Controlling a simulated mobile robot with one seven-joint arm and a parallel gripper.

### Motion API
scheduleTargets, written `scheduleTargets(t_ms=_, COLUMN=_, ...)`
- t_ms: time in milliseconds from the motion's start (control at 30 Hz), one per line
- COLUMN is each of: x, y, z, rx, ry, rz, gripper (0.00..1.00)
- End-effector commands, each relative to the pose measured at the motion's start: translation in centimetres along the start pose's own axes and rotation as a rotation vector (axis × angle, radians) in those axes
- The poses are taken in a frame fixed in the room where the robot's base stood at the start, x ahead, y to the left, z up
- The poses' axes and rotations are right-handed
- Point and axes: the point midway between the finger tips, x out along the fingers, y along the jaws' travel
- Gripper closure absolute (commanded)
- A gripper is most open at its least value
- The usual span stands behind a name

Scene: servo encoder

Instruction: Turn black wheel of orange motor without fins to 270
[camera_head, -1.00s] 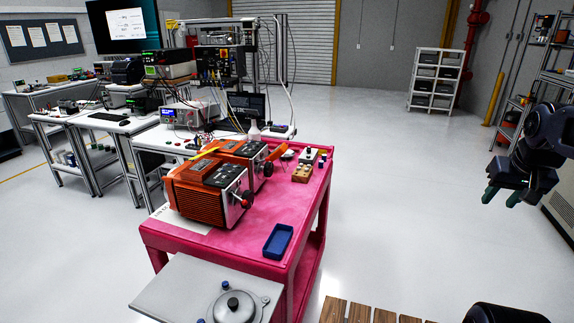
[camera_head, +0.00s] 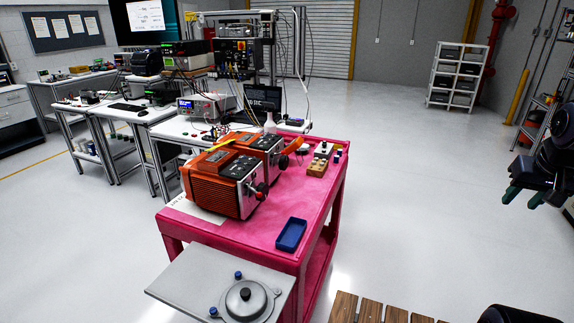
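Two orange motors stand on a pink cart (camera_head: 325,195). The nearer motor (camera_head: 211,193) shows ribbed, fin-like sides and a grey front plate with a small black wheel (camera_head: 262,188) and a red part beside it. The farther motor (camera_head: 262,146) is partly hidden behind it; whether its sides have fins cannot be told. A dark wheel (camera_head: 283,161) shows at its front, too small to read any angle. My gripper (camera_head: 524,198) is at the right edge, far from the cart, with its dark green fingers apart and nothing between them.
A blue tray (camera_head: 291,235) and a wooden block (camera_head: 317,168) lie on the cart. A grey plate with a round lidded pot (camera_head: 246,299) is in front. A wooden slatted surface (camera_head: 370,312) is at the bottom. Open floor lies right of the cart.

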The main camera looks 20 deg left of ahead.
Motion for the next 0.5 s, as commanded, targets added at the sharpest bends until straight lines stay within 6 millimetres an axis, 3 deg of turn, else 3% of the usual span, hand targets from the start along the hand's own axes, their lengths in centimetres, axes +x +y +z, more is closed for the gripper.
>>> scheduleTargets(t_ms=167, x=0.0, y=0.0, z=0.0, rx=0.0, ry=0.0, rz=0.0, gripper=0.61)
scheduleTargets(t_ms=400, x=0.0, y=-0.6, z=-1.5, rx=-0.037, ry=-0.004, rz=0.003, gripper=0.18)
scheduleTargets(t_ms=500, x=0.2, y=-1.7, z=-3.6, rx=-0.094, ry=-0.009, rz=0.004, gripper=0.13)
